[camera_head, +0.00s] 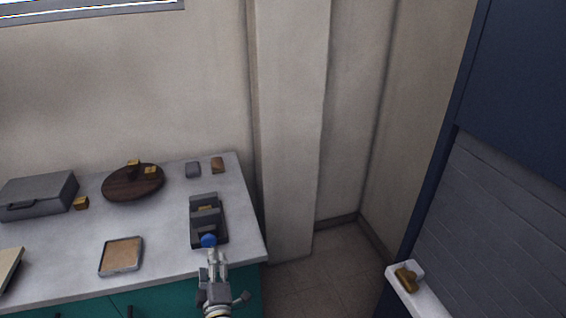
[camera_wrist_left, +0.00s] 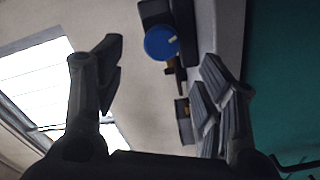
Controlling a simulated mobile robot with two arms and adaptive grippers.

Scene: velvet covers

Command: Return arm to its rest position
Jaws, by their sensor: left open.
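My left gripper (camera_head: 213,263) is at the front edge of the counter, just in front of a dark grey device (camera_head: 222,235) with a round blue knob (camera_head: 208,240). In the left wrist view my left gripper (camera_wrist_left: 160,75) has its two fingers spread wide with nothing between the tips. The blue knob (camera_wrist_left: 162,42) shows beyond the fingers there, apart from both in the picture. The exact distance to it is hard to tell. My right gripper is in neither view.
The pale counter (camera_head: 75,245) holds a grey case (camera_head: 38,197), a dark round board (camera_head: 125,190) with small brown blocks, a square tray (camera_head: 121,268) and small blocks behind. A white ledge (camera_head: 432,303) with a brass-coloured piece (camera_head: 407,279) is at right. Floor shows between.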

